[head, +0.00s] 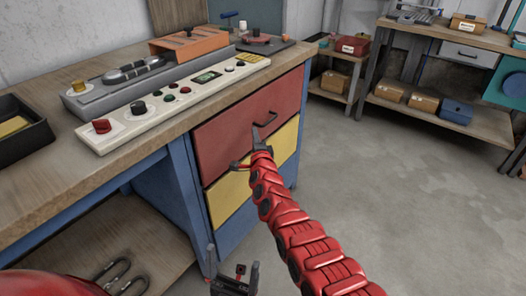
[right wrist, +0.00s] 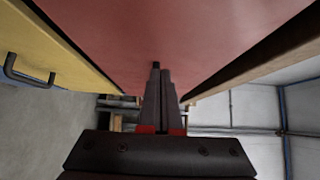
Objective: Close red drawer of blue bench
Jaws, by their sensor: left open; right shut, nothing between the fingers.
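The red drawer (head: 225,133) is the upper drawer of the blue bench (head: 180,190), under its wooden top. No clear gap shows around its front in the head view; I cannot tell whether it is fully flush. Its dark handle (head: 270,119) is on the front. My right gripper (head: 257,135) is shut and empty, its tips at the red front, just left of the handle. In the right wrist view the shut fingers (right wrist: 161,75) point at the red front (right wrist: 150,30); contact is unclear. My left gripper (head: 235,279) is open, low in front of the bench.
A yellow drawer (head: 229,196) with a dark handle sits below the red one, partly behind my right arm. A control panel (head: 165,102) and an orange stand (head: 190,45) are on the bench top. Shelves with boxes (head: 440,115) stand behind right. The floor between is clear.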

